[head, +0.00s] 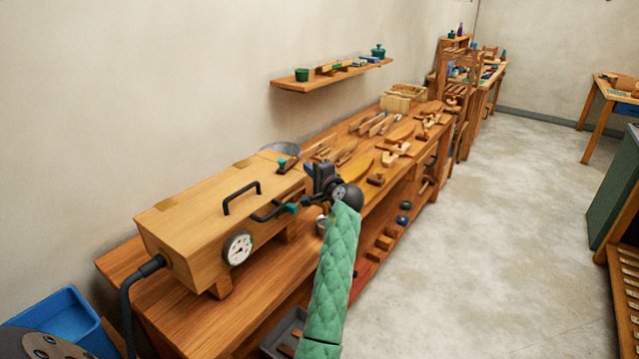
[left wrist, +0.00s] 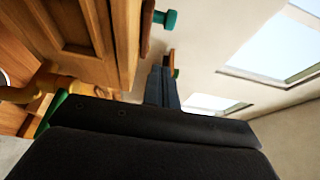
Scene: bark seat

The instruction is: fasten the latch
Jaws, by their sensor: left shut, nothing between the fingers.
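A long wooden box (head: 190,215) with a black lid handle (head: 241,197) and a round gauge (head: 238,248) stands on the workbench. A dark bent lever with a teal knob (head: 292,208) sits on its front near the right end. A brown piece with a teal knob (head: 282,162) shows at the far right end. I cannot tell which is the latch. My left gripper (head: 309,168) is beside the box's right end, shut and empty. In the left wrist view, its shut fingers (left wrist: 160,85) are close to wooden parts with teal knobs (left wrist: 165,19); contact is unclear. My right gripper is out of view.
The workbench (head: 185,315) carries several wooden tools beyond the box. A shelf (head: 330,76) hangs on the wall above. A black hose (head: 126,300) leaves the box's left end. A blue bin (head: 60,318) is at lower left.

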